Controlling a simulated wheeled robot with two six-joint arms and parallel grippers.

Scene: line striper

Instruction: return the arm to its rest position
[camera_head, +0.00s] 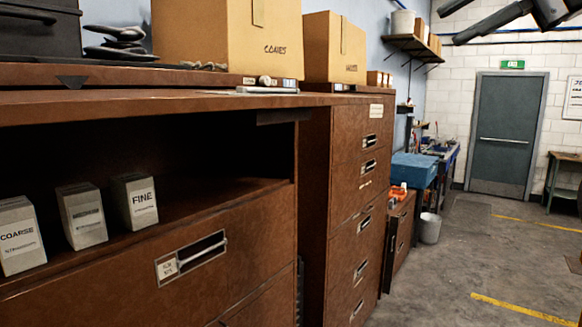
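My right gripper (448,27) is at the top right corner of the head view, in front of the white brick wall. Its two dark fingers point left and stand apart, with nothing between them. It is high up and clear of the cabinets; the top edge of the picture cuts off part of it. My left gripper is not in view.
Brown cabinets (246,240) fill the left and middle. Boxes labelled COARSE (19,236) and FINE (135,202) stand in an open shelf with another box between them. Cardboard boxes (222,38) sit on top. Open floor (460,270) leads to a grey door (507,135).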

